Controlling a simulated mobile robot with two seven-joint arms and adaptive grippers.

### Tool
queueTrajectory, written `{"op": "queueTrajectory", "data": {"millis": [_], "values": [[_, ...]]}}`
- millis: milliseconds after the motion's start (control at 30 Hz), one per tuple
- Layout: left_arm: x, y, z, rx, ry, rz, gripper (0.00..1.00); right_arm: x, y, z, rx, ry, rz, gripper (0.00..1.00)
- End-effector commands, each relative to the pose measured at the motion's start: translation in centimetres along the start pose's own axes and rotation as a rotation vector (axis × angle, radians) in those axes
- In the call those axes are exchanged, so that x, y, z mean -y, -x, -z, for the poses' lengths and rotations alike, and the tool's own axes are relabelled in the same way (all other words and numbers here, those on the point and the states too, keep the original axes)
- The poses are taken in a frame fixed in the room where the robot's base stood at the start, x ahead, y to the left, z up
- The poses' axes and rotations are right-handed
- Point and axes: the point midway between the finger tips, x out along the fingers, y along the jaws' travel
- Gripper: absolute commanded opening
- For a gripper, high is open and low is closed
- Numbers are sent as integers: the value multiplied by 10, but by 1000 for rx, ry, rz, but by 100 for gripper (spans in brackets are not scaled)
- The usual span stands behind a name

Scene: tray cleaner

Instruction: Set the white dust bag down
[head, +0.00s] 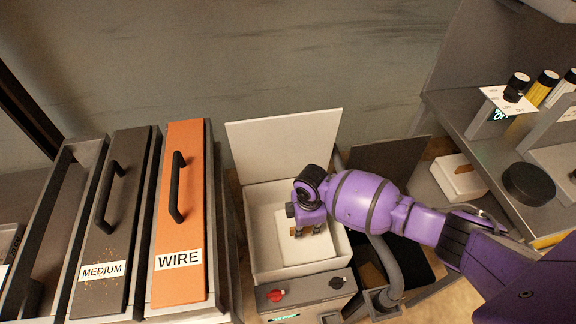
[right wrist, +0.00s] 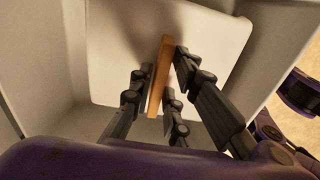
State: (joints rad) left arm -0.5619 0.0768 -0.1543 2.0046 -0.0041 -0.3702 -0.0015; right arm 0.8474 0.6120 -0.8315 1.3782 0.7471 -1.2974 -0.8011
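The white dust bag (head: 284,244) lies flat inside the open white box (head: 262,270) in the head view. In the right wrist view the bag (right wrist: 115,70) is a pale panel with a tan upright tab (right wrist: 159,80). My right gripper (head: 308,232) reaches down into the box from the right, over the bag. In the wrist view its fingers (right wrist: 158,86) stand on both sides of the tab, with a visible gap on the left side. They look open around it. The gripper covers part of the bag in the head view. My left gripper is not in view.
The box's lid (head: 285,140) stands raised behind. A red knob (head: 274,295) and a black knob (head: 337,283) are on its front. WIRE (head: 190,225) and MEDIUM (head: 125,180) panels stand left. A second white bag-like block (head: 449,181) lies right, near a grey hose (head: 390,270).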

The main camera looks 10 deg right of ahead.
Motion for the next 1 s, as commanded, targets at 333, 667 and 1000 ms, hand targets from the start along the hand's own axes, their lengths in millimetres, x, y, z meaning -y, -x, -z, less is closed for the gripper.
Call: {"op": "queueTrajectory", "data": {"millis": [333,667,1000], "values": [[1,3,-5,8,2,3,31,0,1,0,0,0,1,28],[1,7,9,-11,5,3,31,-2,50,0,-2,1,-5,28],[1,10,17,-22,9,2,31,-1,112,0,0,0,-3,28]]}}
